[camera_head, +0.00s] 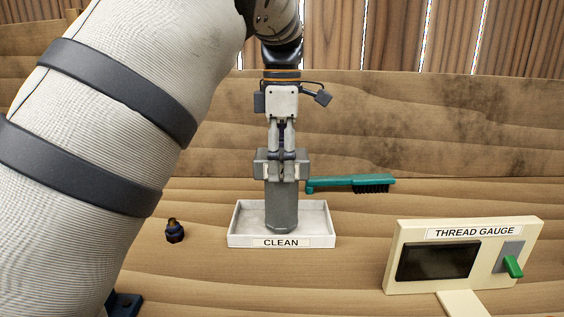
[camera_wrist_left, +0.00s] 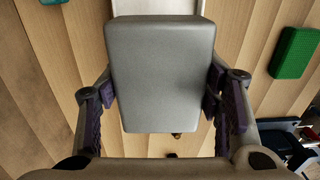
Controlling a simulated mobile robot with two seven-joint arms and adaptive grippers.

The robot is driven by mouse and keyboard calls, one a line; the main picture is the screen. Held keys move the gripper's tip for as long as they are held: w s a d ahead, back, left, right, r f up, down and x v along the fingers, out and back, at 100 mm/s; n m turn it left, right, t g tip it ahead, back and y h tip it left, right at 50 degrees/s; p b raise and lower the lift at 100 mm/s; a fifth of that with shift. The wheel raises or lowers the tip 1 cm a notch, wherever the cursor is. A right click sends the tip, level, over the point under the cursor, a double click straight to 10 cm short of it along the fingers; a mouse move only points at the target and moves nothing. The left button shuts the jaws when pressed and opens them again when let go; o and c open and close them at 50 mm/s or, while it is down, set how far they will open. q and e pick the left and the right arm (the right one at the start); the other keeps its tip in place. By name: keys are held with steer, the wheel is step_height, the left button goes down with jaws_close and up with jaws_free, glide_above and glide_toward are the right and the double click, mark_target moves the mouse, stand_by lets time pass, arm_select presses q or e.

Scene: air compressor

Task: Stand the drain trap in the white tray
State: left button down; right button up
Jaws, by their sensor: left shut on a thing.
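The drain trap (camera_head: 282,207) is a grey cylinder with a wider block-shaped top. It is upright, with its lower end inside the outline of the white tray (camera_head: 238,222) marked CLEAN. I cannot tell whether its bottom touches the tray floor. My left gripper (camera_head: 282,168) points down from above and is shut on the trap's top block. In the left wrist view, the grey top (camera_wrist_left: 160,75) fills the middle between my two fingers, and a strip of the white tray (camera_wrist_left: 158,6) shows beyond it. My right gripper is not in view.
A teal brush (camera_head: 350,183) lies just behind and right of the tray. A small dark fitting (camera_head: 174,231) stands to its left. A cream thread gauge (camera_head: 460,256) with a green part is at the front right. A green block (camera_wrist_left: 295,53) shows in the wrist view.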

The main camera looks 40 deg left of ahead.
arm_select(q)
steer(key=shift+s+f, duration=0.1)
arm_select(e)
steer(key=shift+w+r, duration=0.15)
arm_select(q)
steer(key=shift+c, duration=2.4)
jaws_free()
steer(key=shift+f, duration=0.15)
steer(key=r, duration=0.5)
steer(key=r+b, duration=0.1)
steer(key=r, duration=0.4)
steer(key=shift+w+r, duration=0.2)
steer(key=shift+r, duration=0.2)
steer(key=shift+s+r, duration=0.15)
steer(key=shift+r, duration=0.55)
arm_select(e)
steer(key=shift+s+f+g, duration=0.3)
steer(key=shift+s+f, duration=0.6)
arm_select(q)
steer(key=shift+f, duration=0.1)
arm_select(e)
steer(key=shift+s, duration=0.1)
